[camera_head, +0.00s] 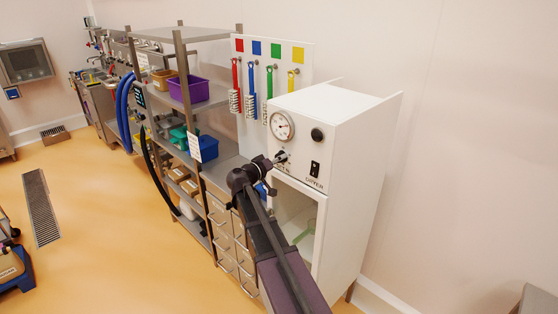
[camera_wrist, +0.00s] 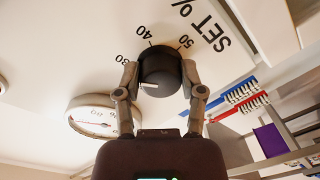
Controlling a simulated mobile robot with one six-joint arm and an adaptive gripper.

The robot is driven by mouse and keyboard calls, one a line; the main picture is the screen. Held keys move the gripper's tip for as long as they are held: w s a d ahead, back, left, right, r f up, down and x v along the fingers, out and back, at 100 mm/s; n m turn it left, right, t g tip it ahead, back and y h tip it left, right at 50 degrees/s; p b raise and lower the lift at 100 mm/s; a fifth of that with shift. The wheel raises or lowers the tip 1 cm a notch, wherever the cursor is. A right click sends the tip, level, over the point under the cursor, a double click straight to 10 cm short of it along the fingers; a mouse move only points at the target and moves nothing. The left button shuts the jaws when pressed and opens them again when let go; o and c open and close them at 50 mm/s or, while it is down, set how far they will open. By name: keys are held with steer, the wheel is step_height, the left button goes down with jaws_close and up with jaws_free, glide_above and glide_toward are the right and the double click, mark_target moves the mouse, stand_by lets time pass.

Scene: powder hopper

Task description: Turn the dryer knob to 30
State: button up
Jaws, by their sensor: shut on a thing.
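The black dryer knob (camera_wrist: 160,68) sits on the white panel in the wrist view, with 30, 40 and 50 printed around it and "SET %" beside it. A short white mark on the knob lies at its lower left, on the side of the 30, a little below that number in the picture. My gripper (camera_wrist: 160,78) has one finger on each side of the knob and is shut on it. The left finger is close to the 30. In the head view my gripper (camera_head: 281,157) is at the front of the white dryer (camera_head: 345,150) and largely hides the knob.
A round dial gauge (camera_head: 281,126) is above my gripper, and a round black control (camera_head: 317,134) and black switch (camera_head: 315,169) are to its right. Colored brushes (camera_head: 236,85) hang left of the dryer, beside metal shelves (camera_head: 185,70).

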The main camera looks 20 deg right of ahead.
steer(key=shift+w, duration=0.1)
stand_by(0.3)
steer(key=o, duration=1.1)
steer(key=shift+o, duration=0.2)
steer(key=shift+m, duration=0.4)
